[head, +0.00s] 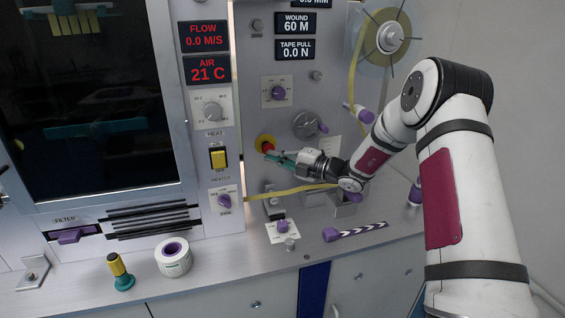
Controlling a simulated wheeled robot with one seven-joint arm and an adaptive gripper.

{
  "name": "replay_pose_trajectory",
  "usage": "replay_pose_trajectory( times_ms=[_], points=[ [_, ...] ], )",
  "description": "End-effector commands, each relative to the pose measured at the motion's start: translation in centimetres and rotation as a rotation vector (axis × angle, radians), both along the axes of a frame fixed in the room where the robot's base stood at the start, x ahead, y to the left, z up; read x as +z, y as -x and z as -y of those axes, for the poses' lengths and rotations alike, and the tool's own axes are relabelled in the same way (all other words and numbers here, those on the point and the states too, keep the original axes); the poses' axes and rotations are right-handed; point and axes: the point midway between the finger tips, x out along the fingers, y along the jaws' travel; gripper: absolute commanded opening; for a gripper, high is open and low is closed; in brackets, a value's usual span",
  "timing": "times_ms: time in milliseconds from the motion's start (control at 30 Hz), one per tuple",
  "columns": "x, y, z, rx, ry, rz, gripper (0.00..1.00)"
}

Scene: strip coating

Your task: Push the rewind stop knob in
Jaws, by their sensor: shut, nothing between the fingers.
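A red knob on a round yellow base (263,141), which looks like the rewind stop knob, is on the grey upright panel in the middle of the head view. My gripper (273,156) is shut and empty, with its teal fingertips pointing left at the knob's lower right side. The fingertips overlap the knob's lower edge in the picture. I cannot tell whether they touch it. My gripper partly hides the knob, so how far it stands out is unclear.
A yellow strip (290,190) runs just below my gripper. A grey crank disc (306,125) and a purple knob (278,93) are on the panel above.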

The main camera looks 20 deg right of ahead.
Motion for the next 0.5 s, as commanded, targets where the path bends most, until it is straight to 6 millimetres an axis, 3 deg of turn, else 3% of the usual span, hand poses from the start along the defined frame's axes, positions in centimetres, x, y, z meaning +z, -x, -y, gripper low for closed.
replay_pose_trajectory(
  times_ms=[500],
  points=[
    [0.03, -1.00, 0.01, 0.000, 0.001, 0.001, 0.00]
  ],
)
